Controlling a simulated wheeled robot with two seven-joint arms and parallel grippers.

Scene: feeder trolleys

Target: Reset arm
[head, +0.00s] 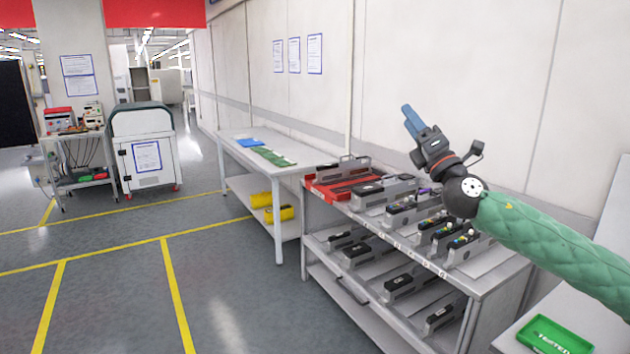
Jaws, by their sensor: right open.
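My right arm comes in from the right in a green padded sleeve. My right gripper (412,122) is raised above the feeder trolley (480,283), in front of the white wall panels. Its blue fingers point up and to the left, and nothing shows between them. It is open and apart from the feeders below. My left gripper is not in the head view.
A white table (243,152) with green boards stands behind. A green tray (555,335) lies at bottom right.

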